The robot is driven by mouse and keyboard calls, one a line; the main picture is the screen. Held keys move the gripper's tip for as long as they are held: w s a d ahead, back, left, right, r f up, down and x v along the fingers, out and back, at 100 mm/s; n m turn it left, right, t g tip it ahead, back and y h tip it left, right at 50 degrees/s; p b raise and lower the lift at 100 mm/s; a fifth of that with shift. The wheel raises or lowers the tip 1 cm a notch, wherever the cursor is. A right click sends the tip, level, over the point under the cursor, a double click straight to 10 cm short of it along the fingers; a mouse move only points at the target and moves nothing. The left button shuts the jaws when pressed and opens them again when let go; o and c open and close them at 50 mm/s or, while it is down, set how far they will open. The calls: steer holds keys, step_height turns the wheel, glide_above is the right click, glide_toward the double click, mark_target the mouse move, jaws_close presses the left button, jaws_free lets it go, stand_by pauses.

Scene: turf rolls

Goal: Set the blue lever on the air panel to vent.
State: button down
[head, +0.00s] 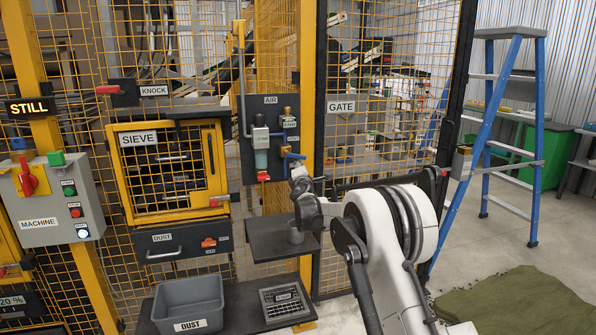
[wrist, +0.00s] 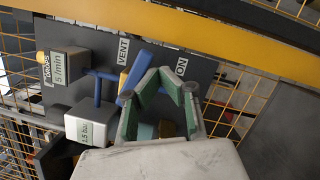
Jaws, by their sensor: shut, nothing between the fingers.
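The blue lever (wrist: 136,72) is on the dark air panel (wrist: 192,68), slanting up between the VENT label (wrist: 123,50) and the ON label (wrist: 181,67), its upper end nearer VENT. In the head view the lever (head: 292,154) shows small on the air panel (head: 269,109), just above my gripper (head: 298,172). In the wrist view my gripper (wrist: 159,73) is shut and empty, its green-lined fingers meeting just right of the lever. I cannot tell whether they touch it. The fingers partly hide the panel's lower part.
Grey fittings (wrist: 90,125) sit left of the lever. A yellow frame beam (wrist: 180,35) runs above.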

step_height(320, 180, down, 5)
steer(key=a+b, duration=0.1)
steer(key=b, duration=0.2)
steer(key=s+d+f, duration=0.1)
steer(key=s+d, duration=0.1)
steer(key=s, duration=0.8)
steer(key=shift+p, duration=0.35)
steer(key=shift+w, duration=0.1)
